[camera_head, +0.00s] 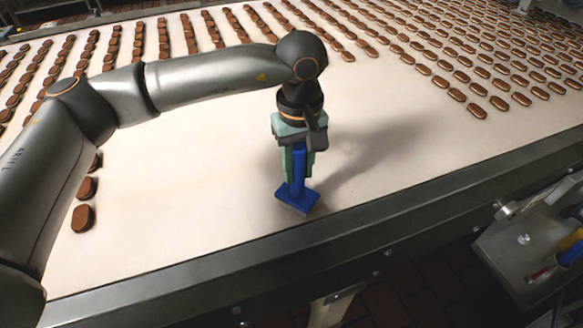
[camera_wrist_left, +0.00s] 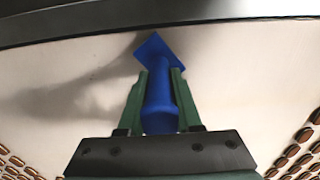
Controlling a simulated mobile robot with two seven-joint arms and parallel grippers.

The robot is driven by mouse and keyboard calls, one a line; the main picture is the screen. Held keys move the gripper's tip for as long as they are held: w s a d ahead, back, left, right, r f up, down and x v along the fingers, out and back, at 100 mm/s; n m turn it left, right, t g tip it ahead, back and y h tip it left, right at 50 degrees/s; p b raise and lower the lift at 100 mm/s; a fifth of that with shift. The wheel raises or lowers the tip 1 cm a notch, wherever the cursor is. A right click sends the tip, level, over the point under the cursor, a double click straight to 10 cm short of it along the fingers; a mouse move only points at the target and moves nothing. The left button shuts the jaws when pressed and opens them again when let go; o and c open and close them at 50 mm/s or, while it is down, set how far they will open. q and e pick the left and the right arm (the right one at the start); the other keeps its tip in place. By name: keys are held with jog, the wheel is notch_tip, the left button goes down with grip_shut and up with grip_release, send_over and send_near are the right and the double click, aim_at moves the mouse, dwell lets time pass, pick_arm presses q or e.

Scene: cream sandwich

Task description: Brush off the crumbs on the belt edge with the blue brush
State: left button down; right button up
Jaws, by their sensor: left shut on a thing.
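The blue brush (camera_head: 297,196) is upright in my left gripper (camera_head: 296,165), with its flat head down at the white belt (camera_head: 190,215) near the front edge. My left gripper is shut on the brush's handle. In the left wrist view the brush (camera_wrist_left: 158,95) runs between the green fingers of the gripper (camera_wrist_left: 160,85), its head toward the dark belt edge (camera_wrist_left: 180,24). I cannot tell whether the head touches the belt. I make out no crumbs in either view. My right gripper does not show.
Rows of brown cream sandwiches (camera_head: 480,75) cover the back of the belt, and several lie at the left under my arm. A dark metal rail (camera_head: 400,217) runs along the front. A metal bracket with tools (camera_head: 535,240) is at the right. The belt around the brush is bare.

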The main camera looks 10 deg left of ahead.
pick_arm(q)
jog(key=shift+w+d+p, duration=0.75)
jog(key=shift+w+d, duration=3.3)
jog(key=shift+d, duration=2)
jog(key=shift+s+a+b, duration=0.35)
jog(key=shift+s+a, duration=0.75)
jog(key=shift+a, duration=0.55)
jog(key=shift+s+a+b, duration=0.4)
jog(key=shift+s+a, duration=0.7)
jog(key=shift+a, duration=0.55)
jog(key=shift+s+a+b, duration=0.35)
jog(key=shift+s+a, duration=0.75)
jog(key=shift+a, duration=0.55)
jog(key=shift+s+a+b, duration=0.35)
jog(key=shift+s+a, duration=0.2)
jog(key=shift+a, duration=0.3)
jog(key=s+a+b, duration=0.1)
jog(key=s+a, duration=0.3)
jog(key=a, duration=0.1)
jog(key=shift+a+b, duration=0.35)
jog(key=shift+r, duration=0.1)
